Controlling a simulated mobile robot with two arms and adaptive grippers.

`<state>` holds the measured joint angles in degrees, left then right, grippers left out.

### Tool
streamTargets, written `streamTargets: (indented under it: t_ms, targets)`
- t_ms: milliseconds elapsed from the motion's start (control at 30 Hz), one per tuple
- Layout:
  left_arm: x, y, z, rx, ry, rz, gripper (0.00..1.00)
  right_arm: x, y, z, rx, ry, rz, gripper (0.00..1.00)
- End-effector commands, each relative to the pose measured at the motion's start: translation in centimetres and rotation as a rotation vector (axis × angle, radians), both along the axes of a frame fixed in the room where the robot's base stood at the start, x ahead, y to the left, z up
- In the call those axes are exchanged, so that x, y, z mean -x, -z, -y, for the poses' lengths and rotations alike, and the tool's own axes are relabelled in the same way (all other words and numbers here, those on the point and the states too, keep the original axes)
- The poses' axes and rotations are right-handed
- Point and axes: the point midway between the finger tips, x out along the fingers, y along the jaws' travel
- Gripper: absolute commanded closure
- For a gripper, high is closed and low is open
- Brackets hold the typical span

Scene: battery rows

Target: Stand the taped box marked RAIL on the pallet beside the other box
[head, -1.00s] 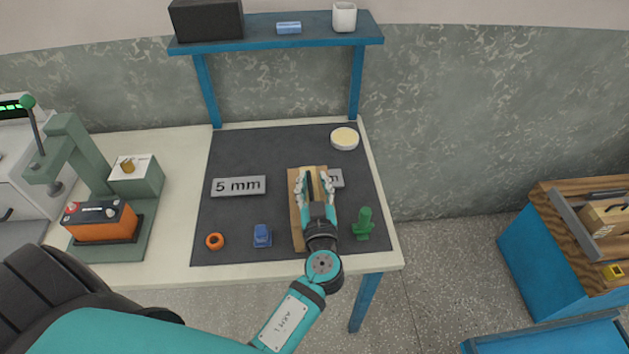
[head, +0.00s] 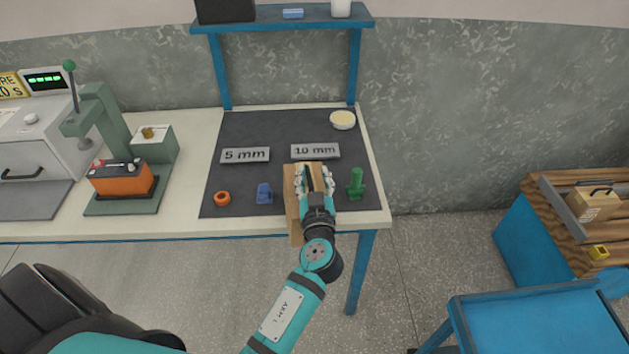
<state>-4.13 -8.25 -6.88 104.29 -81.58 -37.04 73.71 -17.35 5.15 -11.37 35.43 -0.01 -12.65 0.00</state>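A tan cardboard box (head: 291,207) is in my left gripper (head: 315,180). The fingers straddle a dark strip on its top. The box overlaps the front edge of the workbench in the picture, and I cannot make out a RAIL marking on it. My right gripper is not in view.
On the dark mat (head: 235,185) are a 5 mm plate (head: 245,155), a 10 mm plate (head: 315,151), an orange ring (head: 222,198), a blue piece (head: 264,194) and a green piece (head: 355,184).

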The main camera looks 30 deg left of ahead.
Motion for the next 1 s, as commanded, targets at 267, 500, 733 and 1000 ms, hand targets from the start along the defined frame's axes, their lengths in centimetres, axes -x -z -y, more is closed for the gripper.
streamTargets:
  t_ms: [267,500,733,1000]
  targets:
    - [-0.1,-0.7,0.0,-0.006,0.001,0.012,0.58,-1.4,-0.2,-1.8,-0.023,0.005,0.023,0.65]
    - [-0.1,-0.7,0.0,-0.006,0.001,0.013,0.27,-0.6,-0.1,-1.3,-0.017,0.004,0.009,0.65]
    - [-0.1,-0.7,0.0,-0.007,0.001,0.012,0.00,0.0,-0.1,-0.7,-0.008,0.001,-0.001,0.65]
    - [0.0,-0.7,0.1,-0.007,0.001,0.011,0.00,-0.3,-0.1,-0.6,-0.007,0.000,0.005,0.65]
